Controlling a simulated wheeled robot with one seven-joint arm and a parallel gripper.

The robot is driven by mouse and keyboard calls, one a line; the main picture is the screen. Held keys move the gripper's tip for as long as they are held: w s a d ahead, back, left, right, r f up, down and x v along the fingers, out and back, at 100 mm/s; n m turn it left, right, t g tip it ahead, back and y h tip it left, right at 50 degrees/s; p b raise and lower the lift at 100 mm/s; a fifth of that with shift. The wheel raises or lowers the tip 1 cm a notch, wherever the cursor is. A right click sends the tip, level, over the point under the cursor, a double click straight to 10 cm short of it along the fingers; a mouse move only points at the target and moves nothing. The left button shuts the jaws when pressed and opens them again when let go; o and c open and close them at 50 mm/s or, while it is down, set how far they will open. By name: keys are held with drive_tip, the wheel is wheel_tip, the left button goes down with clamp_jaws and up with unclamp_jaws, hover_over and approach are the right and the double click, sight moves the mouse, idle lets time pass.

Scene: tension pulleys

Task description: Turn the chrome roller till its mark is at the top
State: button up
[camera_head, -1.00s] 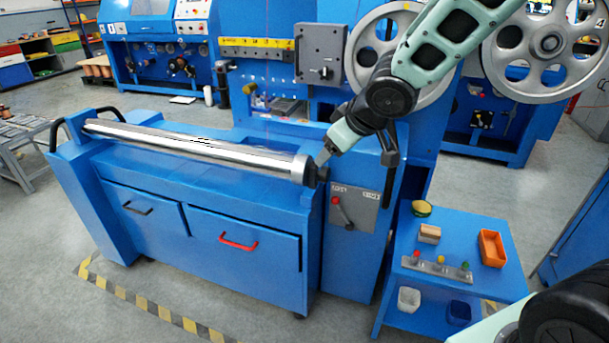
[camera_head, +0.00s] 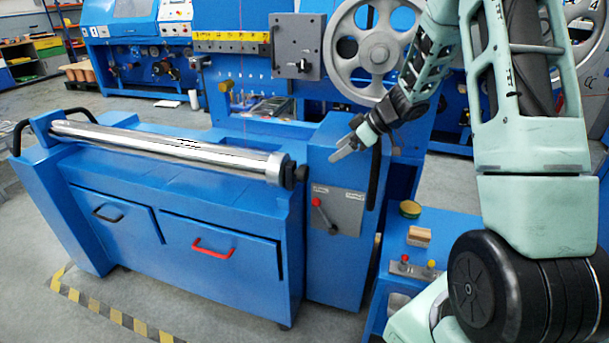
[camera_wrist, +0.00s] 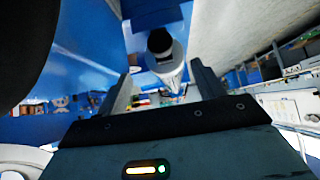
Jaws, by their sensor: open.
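The chrome roller (camera_head: 165,148) lies across the top of the blue machine in the head view, with a pale collar and a dark knob (camera_head: 289,174) at its right end. Thin dark streaks show along the roller's upper side; I cannot tell whether one is the mark or a reflection. My gripper (camera_head: 338,154) is open and empty, to the right of the knob and apart from it. In the wrist view the dark round knob (camera_wrist: 159,41) and the shiny roller end (camera_wrist: 171,70) show beyond and between my open fingers (camera_wrist: 163,88).
The blue machine (camera_head: 240,215) has a grey panel with a red lever (camera_head: 322,214) below my gripper. A large spoked wheel (camera_head: 376,50) stands behind.

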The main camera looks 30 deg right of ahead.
sight(307, 173)
drive_tip(key=b+x, duration=0.2)
drive_tip(key=x, duration=1.1)
drive_tip(key=shift+w+a+f, duration=0.15)
drive_tip(key=shift+w+f, duration=0.05)
drive_tip(key=shift+f, duration=0.05)
drive_tip(key=c, duration=1)
